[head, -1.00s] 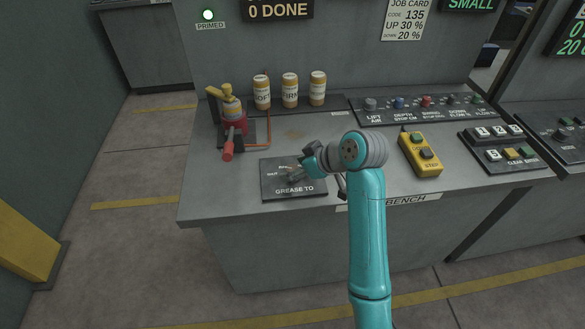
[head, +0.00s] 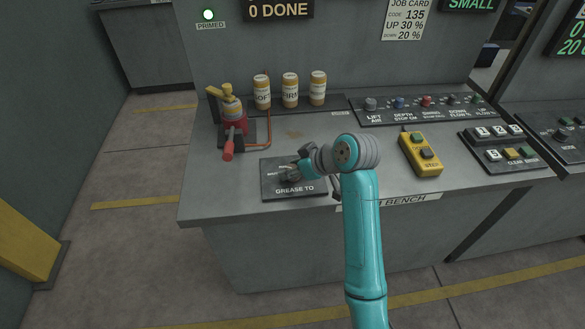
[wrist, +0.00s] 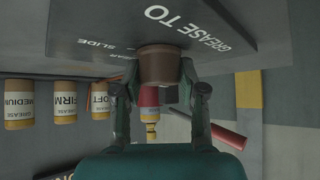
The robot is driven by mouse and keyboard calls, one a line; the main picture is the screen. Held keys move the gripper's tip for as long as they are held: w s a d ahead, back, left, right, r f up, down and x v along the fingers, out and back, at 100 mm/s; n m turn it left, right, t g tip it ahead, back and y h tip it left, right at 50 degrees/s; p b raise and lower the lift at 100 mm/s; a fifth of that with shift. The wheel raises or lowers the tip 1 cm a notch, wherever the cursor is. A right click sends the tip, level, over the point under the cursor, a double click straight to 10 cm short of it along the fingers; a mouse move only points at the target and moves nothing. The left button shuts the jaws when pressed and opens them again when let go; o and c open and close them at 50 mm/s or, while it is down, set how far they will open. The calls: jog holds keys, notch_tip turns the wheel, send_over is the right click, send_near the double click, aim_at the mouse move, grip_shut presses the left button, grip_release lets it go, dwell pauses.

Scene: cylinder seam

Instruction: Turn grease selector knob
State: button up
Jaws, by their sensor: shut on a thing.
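The grease selector panel (head: 275,188) is a dark plate marked GREASE TO on the bench's front left. The selector knob (wrist: 158,66) is a brown cylinder on that plate in the wrist view. My gripper (wrist: 160,88) has one finger on each side of the knob and is shut on it. In the head view my gripper (head: 292,175) is low over the panel, and the knob there is hard to make out behind it. Most of the panel's position labels are covered or too small to read.
A red and yellow grease pump (head: 231,115) with a red-ended handle stands behind the panel to the left. Grease cartridges (head: 290,90) stand at the back. A yellow button box (head: 420,154) lies to the right. Bare bench lies between.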

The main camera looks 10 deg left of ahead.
jog(key=shift+m, duration=0.3)
jog(key=m+t+h, duration=0.2)
jog(key=m, duration=0.1)
jog(key=shift+a+m, duration=0.1)
jog(key=shift+m, duration=0.3)
jog(key=m+t+h, duration=0.2)
jog(key=m+h, duration=0.1)
jog(key=m, duration=0.1)
jog(key=shift+m, duration=0.3)
jog(key=m+h, duration=0.4)
jog(key=m, duration=0.1)
jog(key=shift+h, duration=0.3)
jog(key=shift+m+g+h, duration=0.3)
jog(key=shift+m+h, duration=0.8)
jog(key=shift+m, duration=0.6)
jog(key=shift+f, duration=0.1)
jog(key=o, duration=1.1)
jog(key=shift+o, duration=0.2)
